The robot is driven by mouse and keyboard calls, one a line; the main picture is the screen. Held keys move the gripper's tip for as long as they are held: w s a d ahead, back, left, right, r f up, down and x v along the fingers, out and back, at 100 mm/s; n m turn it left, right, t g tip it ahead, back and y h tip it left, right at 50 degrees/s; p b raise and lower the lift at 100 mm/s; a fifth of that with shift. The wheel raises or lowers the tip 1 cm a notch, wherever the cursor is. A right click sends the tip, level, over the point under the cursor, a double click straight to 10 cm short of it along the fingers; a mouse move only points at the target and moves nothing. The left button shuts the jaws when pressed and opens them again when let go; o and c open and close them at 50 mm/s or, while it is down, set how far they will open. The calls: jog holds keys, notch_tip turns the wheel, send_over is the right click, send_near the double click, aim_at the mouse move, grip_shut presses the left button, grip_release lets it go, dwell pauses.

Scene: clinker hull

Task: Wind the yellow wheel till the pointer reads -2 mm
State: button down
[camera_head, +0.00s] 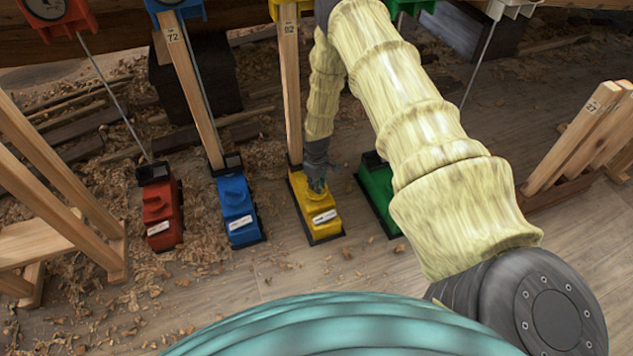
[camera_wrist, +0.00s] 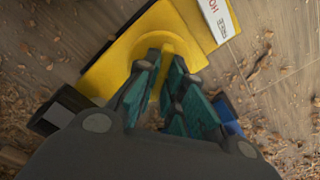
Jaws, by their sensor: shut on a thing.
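The yellow jack box (camera_head: 322,224) stands on the floor under a wooden post, in the middle of the head view. My gripper (camera_head: 317,184) points down onto its top. In the wrist view my teal fingers (camera_wrist: 166,85) are shut on the upright yellow bar of the yellow wheel (camera_wrist: 166,52), on top of the box. The fingers and palm hide part of the wheel. A white label with "FREE" and "HO" (camera_wrist: 217,17) shows at the box's end. The yellow gauge (camera_head: 284,9) is cut by the top edge, and its pointer cannot be read.
A blue box (camera_head: 236,207) and a red box (camera_head: 162,216) stand to the left. A green box (camera_head: 377,190) stands close on the right, partly behind my arm. Wooden posts, including one marked 72 (camera_head: 190,85), rise behind.

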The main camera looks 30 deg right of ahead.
jog(key=shift+m, duration=0.3)
jog(key=c, duration=1.5)
grip_release()
jog(key=shift+r, duration=5.95)
